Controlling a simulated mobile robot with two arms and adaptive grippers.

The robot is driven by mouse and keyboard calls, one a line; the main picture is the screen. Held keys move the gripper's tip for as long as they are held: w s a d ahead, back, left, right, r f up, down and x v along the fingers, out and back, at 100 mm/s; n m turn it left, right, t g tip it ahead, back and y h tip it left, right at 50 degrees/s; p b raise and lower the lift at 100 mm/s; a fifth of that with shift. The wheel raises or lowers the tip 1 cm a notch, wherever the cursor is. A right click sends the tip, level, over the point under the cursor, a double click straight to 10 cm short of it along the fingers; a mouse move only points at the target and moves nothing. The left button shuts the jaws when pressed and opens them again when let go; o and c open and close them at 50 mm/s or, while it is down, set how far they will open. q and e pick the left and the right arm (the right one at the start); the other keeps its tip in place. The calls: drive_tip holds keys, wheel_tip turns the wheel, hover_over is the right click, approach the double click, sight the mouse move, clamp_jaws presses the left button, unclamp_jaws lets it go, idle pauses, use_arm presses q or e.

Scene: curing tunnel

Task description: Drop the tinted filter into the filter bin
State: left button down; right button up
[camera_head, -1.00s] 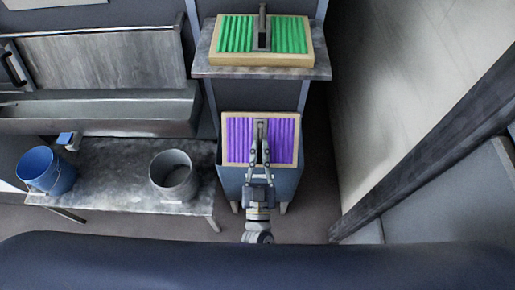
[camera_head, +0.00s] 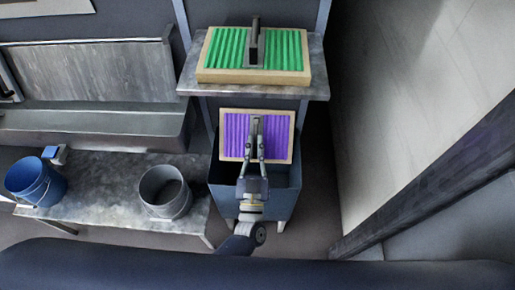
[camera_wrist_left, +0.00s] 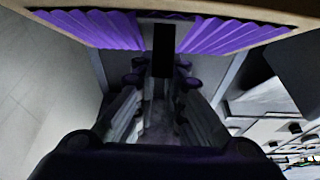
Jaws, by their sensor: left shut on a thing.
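The purple pleated filter (camera_head: 237,135) in a light wooden frame hangs above the blue-grey bin (camera_head: 284,185) in the head view. My left gripper (camera_head: 256,148) is shut on the dark handle in the middle of this filter. The filter covers the back part of the bin's opening; I cannot tell how high above the rim it is. In the left wrist view the purple pleats (camera_wrist_left: 95,30) and frame edge fill the top, with the dark handle between the fingers. My right gripper is not in view.
A green pleated filter (camera_head: 223,50) with an upright handle lies on a metal shelf (camera_head: 318,85) behind the bin. A metal table (camera_head: 100,205) at left bears a blue bucket (camera_head: 35,182) and a grey bucket (camera_head: 165,192). A pale wall stands at right.

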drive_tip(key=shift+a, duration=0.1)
use_arm(q)
drive_tip(key=c, duration=1.6)
unclamp_jaws()
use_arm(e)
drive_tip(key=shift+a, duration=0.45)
use_arm(q)
drive_tip(key=shift+s, duration=0.1)
drive_tip(key=shift+s+f, duration=0.1)
drive_tip(key=shift+s, duration=0.05)
drive_tip(key=v, duration=1.1)
drive_tip(key=shift+s, duration=0.3)
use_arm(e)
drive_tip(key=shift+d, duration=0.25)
